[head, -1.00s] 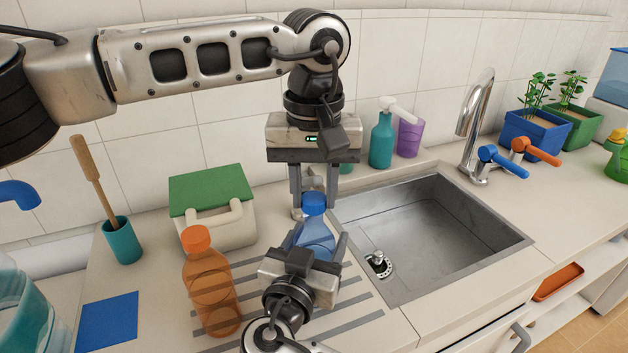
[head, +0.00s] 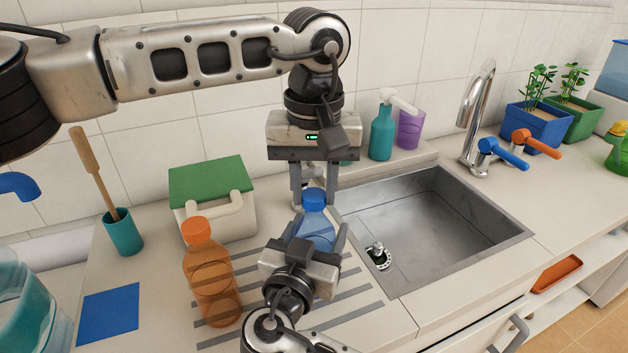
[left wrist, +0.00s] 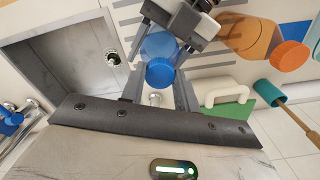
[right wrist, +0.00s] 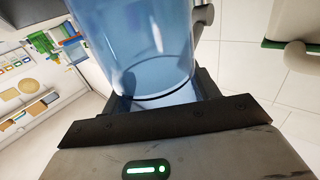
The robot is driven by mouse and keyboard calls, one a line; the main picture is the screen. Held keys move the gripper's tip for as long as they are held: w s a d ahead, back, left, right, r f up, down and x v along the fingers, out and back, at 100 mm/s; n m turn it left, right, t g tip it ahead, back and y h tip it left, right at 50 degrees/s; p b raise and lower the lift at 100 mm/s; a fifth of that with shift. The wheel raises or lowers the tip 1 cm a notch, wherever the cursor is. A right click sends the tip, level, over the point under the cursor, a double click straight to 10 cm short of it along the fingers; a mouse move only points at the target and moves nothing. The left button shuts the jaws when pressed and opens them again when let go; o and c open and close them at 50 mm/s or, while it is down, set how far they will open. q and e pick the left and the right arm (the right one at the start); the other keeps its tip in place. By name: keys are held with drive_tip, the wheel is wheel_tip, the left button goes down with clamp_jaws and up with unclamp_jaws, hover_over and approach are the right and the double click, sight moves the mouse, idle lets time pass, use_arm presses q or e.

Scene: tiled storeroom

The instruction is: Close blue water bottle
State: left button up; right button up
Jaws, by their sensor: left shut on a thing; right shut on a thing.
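The blue water bottle (head: 316,232) stands upright on the counter left of the sink, with its blue cap (head: 314,198) on top. My left gripper (head: 314,190) points down from above, its fingers on either side of the cap; the left wrist view shows the cap (left wrist: 160,73) between them. My right gripper (head: 314,243) is shut around the bottle's body from the front. In the right wrist view the clear blue bottle body (right wrist: 140,45) fills the space between the fingers. Whether the cap is fully tight cannot be told.
An orange bottle (head: 211,275) stands close on the left, with a green-lidded box (head: 215,200) behind it. A teal cup with a wooden-handled tool (head: 123,235) is farther left. The sink (head: 440,230) is open at right. A teal dispenser (head: 382,137) and purple cup (head: 410,130) stand behind.

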use_arm(q)
drive_tip(key=shift+f, duration=0.1)
use_arm(e)
clamp_jaws()
use_arm(q)
drive_tip(key=m, duration=0.5)
drive_tip(key=shift+m, duration=0.4)
drive_tip(key=m, duration=0.4)
drive_tip(key=o, duration=1)
drive_tip(key=shift+r, duration=2.3)
